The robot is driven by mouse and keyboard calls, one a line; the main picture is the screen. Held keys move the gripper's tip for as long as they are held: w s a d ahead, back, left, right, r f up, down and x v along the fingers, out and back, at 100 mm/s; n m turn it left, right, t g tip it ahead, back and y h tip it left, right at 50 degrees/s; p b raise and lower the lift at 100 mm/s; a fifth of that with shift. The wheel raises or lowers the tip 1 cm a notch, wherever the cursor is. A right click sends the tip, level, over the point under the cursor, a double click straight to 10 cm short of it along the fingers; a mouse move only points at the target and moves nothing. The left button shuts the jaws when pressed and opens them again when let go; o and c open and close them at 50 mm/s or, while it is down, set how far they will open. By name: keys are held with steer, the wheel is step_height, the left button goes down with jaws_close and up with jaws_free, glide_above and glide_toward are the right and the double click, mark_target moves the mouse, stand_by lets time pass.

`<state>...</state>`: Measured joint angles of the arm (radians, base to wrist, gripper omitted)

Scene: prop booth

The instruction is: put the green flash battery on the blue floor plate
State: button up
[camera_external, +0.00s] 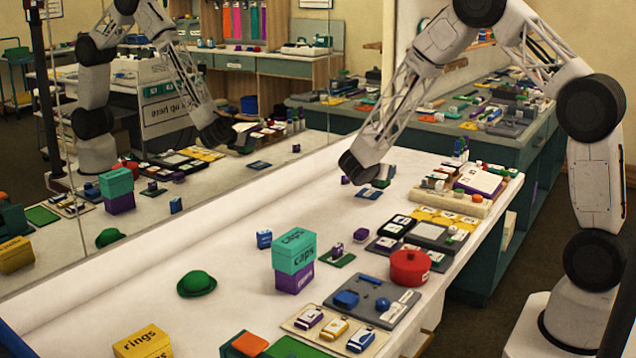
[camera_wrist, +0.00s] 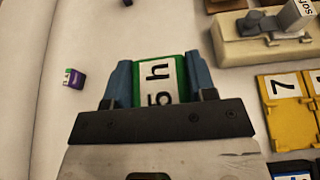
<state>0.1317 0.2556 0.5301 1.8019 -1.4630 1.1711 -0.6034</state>
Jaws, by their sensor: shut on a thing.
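My gripper (camera_wrist: 158,85) is shut on the green flash battery (camera_wrist: 178,70), which shows a white label reading "5 h" between the two blue fingers. My gripper also shows in the external view (camera_external: 352,178), low over the far part of the white table, and there the battery is hidden or too small to make out. A flat blue piece with pale marks (camera_external: 370,194), which looks like the blue floor plate, lies on the table just below and right of my gripper. I cannot make it out in the wrist view.
A cream tray (camera_wrist: 235,50) and yellow plates (camera_wrist: 284,103) lie right of my gripper. A small purple block (camera_wrist: 74,79) stands to its left. A mirror (camera_external: 200,190) runs along the table's left edge. Nearer stand teal and purple boxes (camera_external: 294,250) and a red pot (camera_external: 409,268).

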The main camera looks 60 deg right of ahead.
steer(key=shift+w+d+f, duration=0.1)
steer(key=shift+w+d, duration=0.2)
steer(key=shift+w, duration=0.55)
steer(key=shift+w+d+f, duration=0.1)
steer(key=shift+w+d, duration=0.2)
steer(key=shift+w, duration=0.6)
steer(key=shift+w+d, duration=0.3)
steer(key=shift+w, duration=0.55)
steer(key=shift+f, duration=1.8)
steer(key=shift+f, duration=0.1)
steer(key=o, duration=1.1)
